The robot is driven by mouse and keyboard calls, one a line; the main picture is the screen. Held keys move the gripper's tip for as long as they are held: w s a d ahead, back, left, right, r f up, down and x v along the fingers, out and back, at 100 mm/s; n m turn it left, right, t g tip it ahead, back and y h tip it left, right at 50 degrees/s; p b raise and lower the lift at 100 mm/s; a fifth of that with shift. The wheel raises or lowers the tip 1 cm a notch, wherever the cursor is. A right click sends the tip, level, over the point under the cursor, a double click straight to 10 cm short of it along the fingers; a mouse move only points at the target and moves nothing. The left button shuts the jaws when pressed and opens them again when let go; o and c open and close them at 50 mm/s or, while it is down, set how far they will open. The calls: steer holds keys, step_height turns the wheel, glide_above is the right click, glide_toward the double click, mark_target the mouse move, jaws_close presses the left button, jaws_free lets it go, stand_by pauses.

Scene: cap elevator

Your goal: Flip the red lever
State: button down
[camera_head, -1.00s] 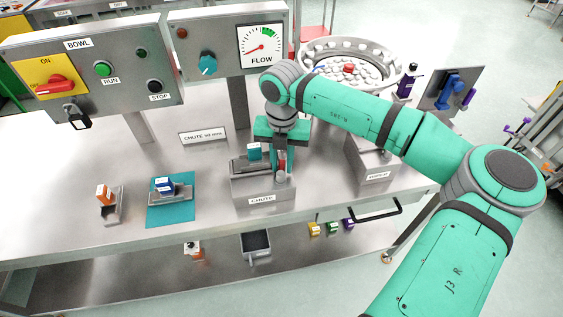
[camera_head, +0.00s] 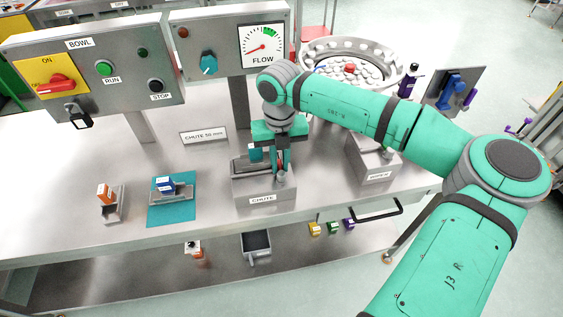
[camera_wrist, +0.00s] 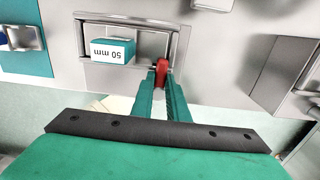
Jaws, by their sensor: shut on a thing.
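The red lever (camera_wrist: 162,68) stands at the right end of the chute block's front in the wrist view, with my gripper's fingertips on both sides of it. My gripper (camera_wrist: 161,78) is shut on the lever. In the head view my gripper (camera_head: 280,166) points down at the right side of the chute block (camera_head: 250,190), and my fingers hide most of the lever. A teal-and-white 50 mm box (camera_wrist: 113,50) lies in the chute's channel, left of the lever.
A bowl panel (camera_head: 120,75) with a red rotary switch (camera_head: 57,86) and a flow panel (camera_head: 215,35) stand behind. Another metal block (camera_head: 372,165) stands right. Bare bench lies between.

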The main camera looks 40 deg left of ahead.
mark_target(279, 168)
steer(key=shift+s, duration=0.1)
steer(key=c, duration=2)
jaws_free()
steer(key=shift+r, duration=0.1)
step_height(279, 168, up, 11)
steer(key=shift+f, duration=0.2)
